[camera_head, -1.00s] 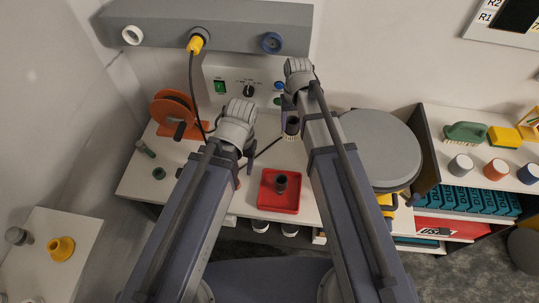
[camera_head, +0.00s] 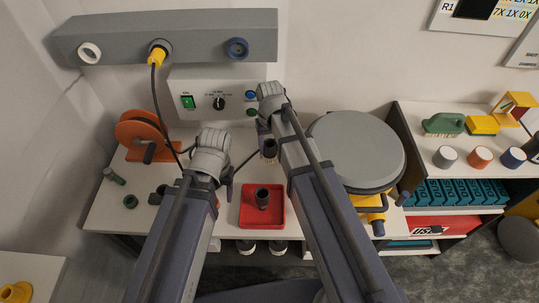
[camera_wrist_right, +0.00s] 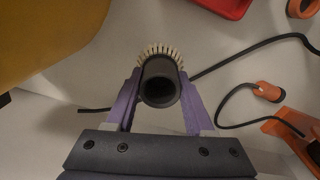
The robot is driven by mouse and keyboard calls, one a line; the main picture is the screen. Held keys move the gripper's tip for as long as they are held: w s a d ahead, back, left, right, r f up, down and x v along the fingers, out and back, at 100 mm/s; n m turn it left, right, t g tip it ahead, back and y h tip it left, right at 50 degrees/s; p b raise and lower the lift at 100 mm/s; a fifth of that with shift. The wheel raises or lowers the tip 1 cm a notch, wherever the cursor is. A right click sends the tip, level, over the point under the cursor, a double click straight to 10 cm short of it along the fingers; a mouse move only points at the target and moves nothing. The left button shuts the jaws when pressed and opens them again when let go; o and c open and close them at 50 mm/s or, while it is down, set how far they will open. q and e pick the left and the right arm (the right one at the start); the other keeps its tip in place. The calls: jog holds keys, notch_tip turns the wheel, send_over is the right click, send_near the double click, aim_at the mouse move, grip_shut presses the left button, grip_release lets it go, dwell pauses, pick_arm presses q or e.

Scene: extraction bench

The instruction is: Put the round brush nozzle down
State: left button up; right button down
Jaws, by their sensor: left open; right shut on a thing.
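The round brush nozzle (camera_head: 269,151) is a dark tube with pale bristles. My right gripper (camera_head: 267,138) is shut on it, at the back of the bench in front of the control box. In the right wrist view the nozzle (camera_wrist_right: 160,82) sits between the two purple fingers (camera_wrist_right: 160,95), its round opening facing the camera and bristles on the far side. Whether it touches the bench I cannot tell. My left gripper (camera_head: 222,180) is open, left of the red tray, partly hidden by its own wrist; I see nothing in it.
The red tray (camera_head: 248,218) holds a dark cylindrical fitting (camera_head: 262,198). A black cable (camera_head: 156,105) runs down from the yellow plug (camera_head: 157,55). An orange reel (camera_head: 143,130) stands at left, a grey-lidded drum (camera_head: 355,148) at right. A control box (camera_head: 205,88) stands behind.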

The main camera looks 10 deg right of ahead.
aim_at(270, 153)
pick_arm(q)
notch_tip(270, 153, down, 4)
jog(key=b, duration=0.3)
jog(key=shift+r, duration=0.1)
pick_arm(e)
notch_tip(270, 153, down, 4)
jog(key=shift+r, duration=0.1)
pick_arm(q)
jog(key=shift+r, duration=0.15)
pick_arm(e)
jog(key=shift+r, duration=0.15)
jog(key=shift+c, duration=1.4)
grip_release()
notch_tip(270, 153, up, 12)
jog(key=p, duration=1.2)
pick_arm(q)
notch_tip(270, 153, up, 12)
pick_arm(e)
jog(key=s+a+n+h, duration=0.1)
jog(key=s+a+n, duration=0.2)
jog(key=s, duration=1.2)
jog(key=a, duration=0.2)
jog(key=shift+a, duration=0.35)
